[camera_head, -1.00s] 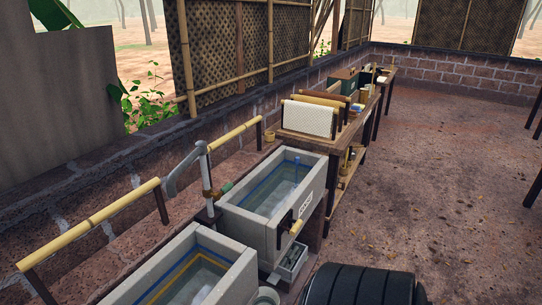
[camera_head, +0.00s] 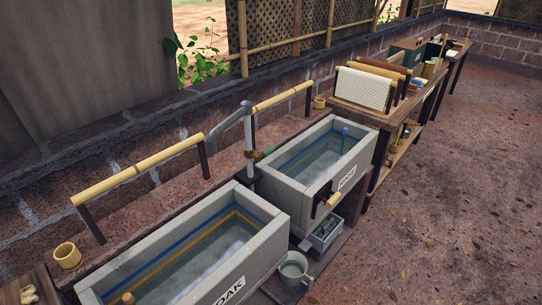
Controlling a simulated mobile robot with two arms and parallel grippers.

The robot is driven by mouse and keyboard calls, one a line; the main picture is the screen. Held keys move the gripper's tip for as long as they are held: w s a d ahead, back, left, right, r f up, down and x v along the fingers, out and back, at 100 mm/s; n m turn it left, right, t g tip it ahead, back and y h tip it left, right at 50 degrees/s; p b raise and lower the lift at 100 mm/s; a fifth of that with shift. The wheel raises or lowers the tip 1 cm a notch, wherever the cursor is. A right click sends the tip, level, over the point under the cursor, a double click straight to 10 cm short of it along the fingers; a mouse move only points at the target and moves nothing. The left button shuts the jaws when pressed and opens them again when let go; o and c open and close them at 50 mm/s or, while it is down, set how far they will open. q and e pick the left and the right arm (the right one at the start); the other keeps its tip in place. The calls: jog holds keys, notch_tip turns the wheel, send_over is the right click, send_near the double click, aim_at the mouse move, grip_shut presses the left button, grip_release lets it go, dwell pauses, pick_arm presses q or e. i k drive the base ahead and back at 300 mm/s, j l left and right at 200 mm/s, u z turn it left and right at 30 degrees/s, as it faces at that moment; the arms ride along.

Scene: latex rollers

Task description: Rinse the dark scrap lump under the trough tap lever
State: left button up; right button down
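Two grey stone troughs stand in a row: a near trough (camera_head: 277,236) with a label partly reading "OAK", and a farther trough (camera_head: 310,187) with another label. Both hold water. A tap with a pale wooden handle (camera_head: 333,201) is on the farther trough's front. A small grey tray (camera_head: 340,229) below it holds dark bits; I cannot tell whether the scrap lump is among them. Neither gripper is in view.
A grey bucket (camera_head: 293,270) stands on the low ledge before the troughs. A bamboo cup (camera_head: 67,255) and bamboo rails (camera_head: 140,168) are along the wall. A table with a rack of sheets (camera_head: 362,90) stands beyond. The dirt floor (camera_head: 440,200) at right is open.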

aim_at(265, 153)
jog(key=z, duration=1.2)
jog(key=i+z, duration=0.1)
jog(key=i, duration=2.65)
jog(key=i+l+u, duration=0.1)
jog(key=i, duration=0.6)
jog(key=i+l, duration=0.1)
jog(key=i, duration=0.65)
jog(key=u, duration=0.5)
jog(key=i+u, duration=0.1)
jog(key=u, duration=0.9)
jog(key=l+u, duration=0.1)
jog(key=u, duration=0.35)
jog(key=i+l+u, duration=0.1)
jog(key=u, duration=0.4)
